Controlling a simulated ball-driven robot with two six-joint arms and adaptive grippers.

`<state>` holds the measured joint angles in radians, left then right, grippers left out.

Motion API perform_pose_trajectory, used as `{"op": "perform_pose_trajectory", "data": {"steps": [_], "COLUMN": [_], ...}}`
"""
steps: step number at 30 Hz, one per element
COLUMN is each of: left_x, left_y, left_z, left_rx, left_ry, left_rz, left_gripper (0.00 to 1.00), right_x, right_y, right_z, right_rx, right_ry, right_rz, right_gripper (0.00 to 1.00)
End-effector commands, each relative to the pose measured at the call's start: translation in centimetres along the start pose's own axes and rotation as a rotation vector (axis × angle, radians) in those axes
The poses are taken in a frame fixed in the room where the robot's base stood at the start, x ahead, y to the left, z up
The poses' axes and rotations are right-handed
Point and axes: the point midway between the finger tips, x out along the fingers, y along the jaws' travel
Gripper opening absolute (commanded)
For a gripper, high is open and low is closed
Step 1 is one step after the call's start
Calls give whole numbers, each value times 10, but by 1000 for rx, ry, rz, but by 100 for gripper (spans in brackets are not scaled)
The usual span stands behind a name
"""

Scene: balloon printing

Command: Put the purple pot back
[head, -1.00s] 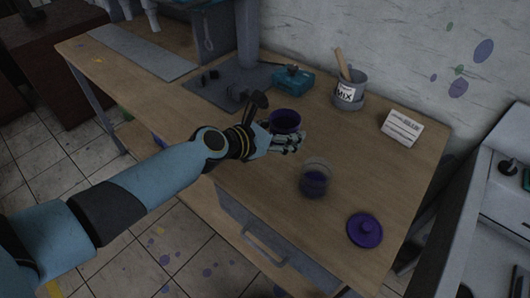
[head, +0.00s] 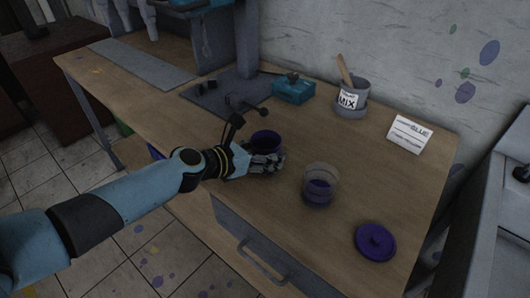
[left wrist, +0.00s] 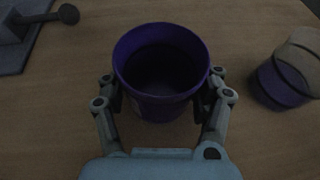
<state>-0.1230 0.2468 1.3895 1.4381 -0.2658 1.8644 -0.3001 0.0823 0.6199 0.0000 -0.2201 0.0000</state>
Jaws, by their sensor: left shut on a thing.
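The purple pot (head: 266,141) is upright, open at the top and dark inside, on or just above the wooden table; I cannot tell whether it touches. My left gripper (head: 268,162) is shut on it, with fingers at both sides. In the left wrist view the pot (left wrist: 160,72) sits between the fingertips of my left gripper (left wrist: 161,98). A purple lid with a knob (head: 375,241) lies on the table at the right front. My right gripper does not show.
A clear glass with purple liquid (head: 318,186) stands just right of the pot; it also shows in the left wrist view (left wrist: 284,78). A grey MIX pot (head: 351,98), a note card (head: 409,134) and a teal box (head: 293,90) stand farther back.

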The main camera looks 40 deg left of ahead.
Motion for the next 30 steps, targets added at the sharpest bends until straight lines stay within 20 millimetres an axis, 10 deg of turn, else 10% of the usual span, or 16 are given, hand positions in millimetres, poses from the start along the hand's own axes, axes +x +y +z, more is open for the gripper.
{"op": "perform_pose_trajectory", "data": {"steps": [1,2,7,18,30], "left_x": [1,1,1,-3,-87], "left_y": [0,0,0,0,0], "left_z": [-3,-2,-2,2,0], "left_rx": [0,0,0,0,3], "left_ry": [0,0,1,1,4], "left_rz": [0,0,0,0,-1], "left_gripper": [28,70,92,92,92], "right_x": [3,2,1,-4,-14], "right_y": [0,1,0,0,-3], "right_z": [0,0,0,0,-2], "right_rx": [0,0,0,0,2], "right_ry": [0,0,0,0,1], "right_rz": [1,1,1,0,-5], "right_gripper": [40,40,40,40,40]}}
